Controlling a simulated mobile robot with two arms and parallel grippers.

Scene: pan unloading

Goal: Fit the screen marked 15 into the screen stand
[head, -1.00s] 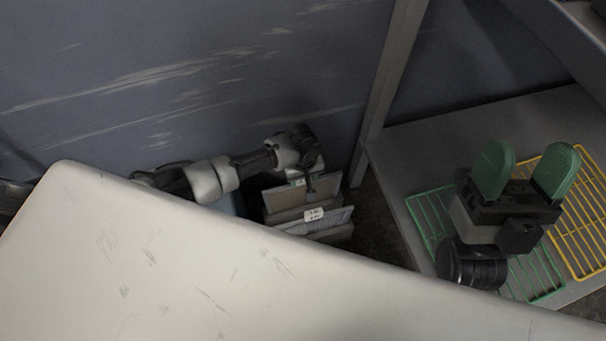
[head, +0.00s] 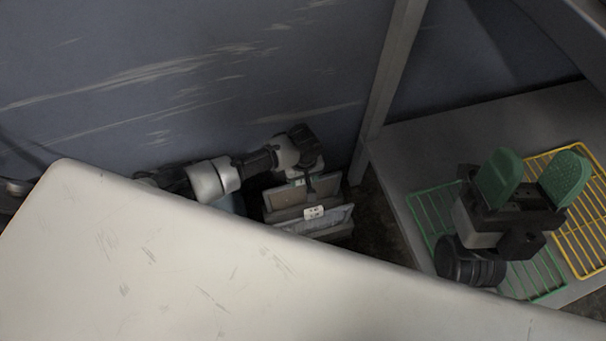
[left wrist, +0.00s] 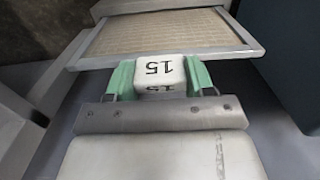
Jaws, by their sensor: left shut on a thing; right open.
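My left gripper (head: 309,181) reaches down behind the white panel. In the left wrist view its green fingertips (left wrist: 160,78) are shut on the white tab of the screen marked 15 (left wrist: 168,33), which has a tan mesh and grey frame. In the head view, upright panels and a grey-framed screen with a white tag (head: 314,212) are grouped below this gripper. I cannot clearly separate the screen stand from the screens there, or tell how deep the held screen sits. My right gripper (head: 532,179) is open and empty, its green pads wide apart.
A large white surface (head: 150,255) covers the foreground and hides the lower part of the screen group. A grey shelf (head: 400,148) at right holds a green wire rack (head: 425,208) and a yellow wire rack (head: 592,240), under my right gripper. A shelf post (head: 388,75) stands close right of my left gripper.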

